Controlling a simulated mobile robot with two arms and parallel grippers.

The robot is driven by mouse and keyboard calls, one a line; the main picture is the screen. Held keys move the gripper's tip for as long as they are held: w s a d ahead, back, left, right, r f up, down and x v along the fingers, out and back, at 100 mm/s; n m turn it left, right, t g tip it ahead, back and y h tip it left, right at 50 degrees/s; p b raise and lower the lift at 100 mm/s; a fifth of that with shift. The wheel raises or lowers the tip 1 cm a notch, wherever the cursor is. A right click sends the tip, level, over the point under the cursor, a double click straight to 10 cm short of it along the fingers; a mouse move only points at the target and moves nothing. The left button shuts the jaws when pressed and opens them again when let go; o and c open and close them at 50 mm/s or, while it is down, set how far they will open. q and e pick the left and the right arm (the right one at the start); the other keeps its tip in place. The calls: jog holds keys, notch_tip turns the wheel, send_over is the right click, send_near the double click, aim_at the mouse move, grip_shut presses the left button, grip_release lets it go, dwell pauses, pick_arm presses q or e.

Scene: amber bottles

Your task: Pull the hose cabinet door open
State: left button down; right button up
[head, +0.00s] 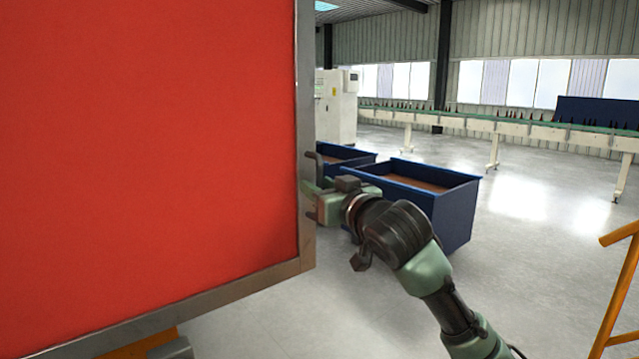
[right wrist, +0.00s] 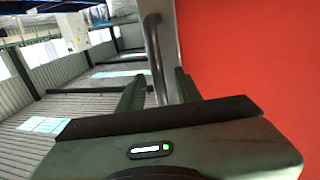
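The red hose cabinet door (head: 150,140) with a grey metal frame (head: 305,120) fills the left half of the head view. A dark bar handle (head: 315,160) sits at its right edge; the handle also shows in the right wrist view (right wrist: 154,50). My right gripper (head: 308,192) is at this handle. In the right wrist view its two fingers (right wrist: 158,90) stand apart, one on either side of the handle bar, with a gap visible beside the bar. My left gripper is out of view. The door's hinge side is not in view.
Blue bins (head: 440,205) stand on the floor behind my right arm. A white machine (head: 337,105) and a long conveyor (head: 500,125) are farther back. An orange rail (head: 615,285) is at the right edge. The grey floor between is open.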

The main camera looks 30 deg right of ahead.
grip_shut()
dwell(1.4)
